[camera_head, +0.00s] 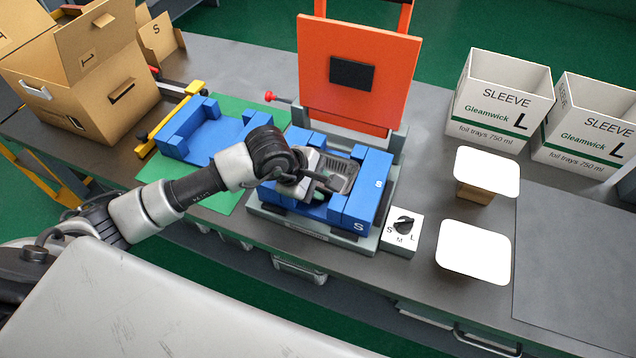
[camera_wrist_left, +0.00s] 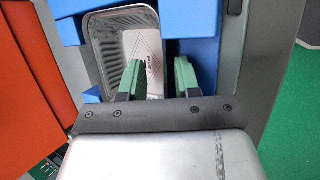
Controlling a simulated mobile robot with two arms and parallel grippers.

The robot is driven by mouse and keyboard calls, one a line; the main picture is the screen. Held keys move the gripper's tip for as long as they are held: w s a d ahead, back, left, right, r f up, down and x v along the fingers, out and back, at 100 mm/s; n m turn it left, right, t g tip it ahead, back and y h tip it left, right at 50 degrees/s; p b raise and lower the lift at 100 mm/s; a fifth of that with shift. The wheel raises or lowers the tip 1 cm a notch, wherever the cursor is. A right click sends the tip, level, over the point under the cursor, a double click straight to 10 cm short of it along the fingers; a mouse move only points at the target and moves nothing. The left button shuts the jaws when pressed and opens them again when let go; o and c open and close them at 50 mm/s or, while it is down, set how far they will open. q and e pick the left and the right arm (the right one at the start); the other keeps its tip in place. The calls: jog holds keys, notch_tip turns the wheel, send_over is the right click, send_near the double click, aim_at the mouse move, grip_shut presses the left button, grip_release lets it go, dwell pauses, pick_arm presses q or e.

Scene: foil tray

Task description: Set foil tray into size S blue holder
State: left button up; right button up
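The silver foil tray (camera_head: 344,176) lies in the opening of the blue holder marked S (camera_head: 372,190), on a grey base in the head view. In the left wrist view the foil tray (camera_wrist_left: 118,42) shows its ribbed inside between parts of the blue holder (camera_wrist_left: 193,20). My left gripper (camera_head: 318,188) is at the tray's near left side. In the left wrist view its green fingertips (camera_wrist_left: 158,76) are apart, one over the tray and one beyond its right rim. The arm hides part of the tray; whether it is fully seated I cannot tell. My right gripper is out of view.
An orange plate (camera_head: 357,95) stands upright behind the holder. A second blue holder (camera_head: 212,138) lies on a green mat to the left. A knob box (camera_head: 402,232), white lids (camera_head: 474,252) and sleeve boxes (camera_head: 497,100) are right. Cardboard boxes (camera_head: 80,85) stand back left.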

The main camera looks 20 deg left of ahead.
pick_arm(q)
jog(key=b+v, duration=0.2)
jog(key=v, duration=0.7)
jog(key=shift+s+a+r, duration=0.15)
jog(key=shift+a+r, duration=0.1)
jog(key=shift+r, duration=0.05)
jog(key=shift+s+a+r, duration=0.1)
jog(key=shift+s+r, duration=0.05)
jog(key=shift+r, duration=0.25)
